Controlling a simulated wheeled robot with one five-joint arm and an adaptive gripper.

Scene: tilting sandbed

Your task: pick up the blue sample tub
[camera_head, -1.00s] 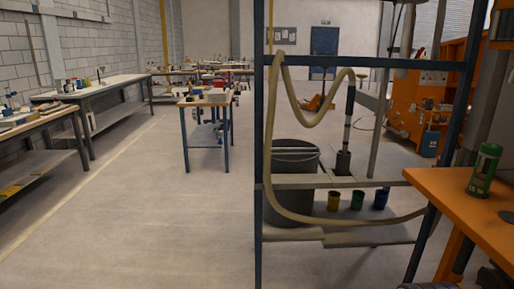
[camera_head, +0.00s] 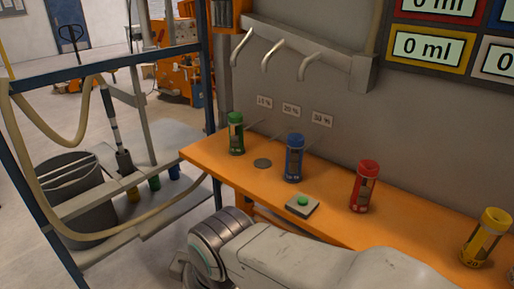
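A blue sample tub (camera_head: 294,158) with a clear window stands upright on the orange bench (camera_head: 225,170), between a green tub (camera_head: 236,134) on the left and a red tub (camera_head: 364,187) on the right. It is unobstructed in this view. A yellow tub (camera_head: 486,238) stands at the far right of the bench. My arm crosses the bottom of the picture in front of the bench. My gripper does not show.
A box with a green button (camera_head: 302,205) and a dark disc (camera_head: 262,163) lie near the blue tub. Wall hooks (camera_head: 274,48) hang above.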

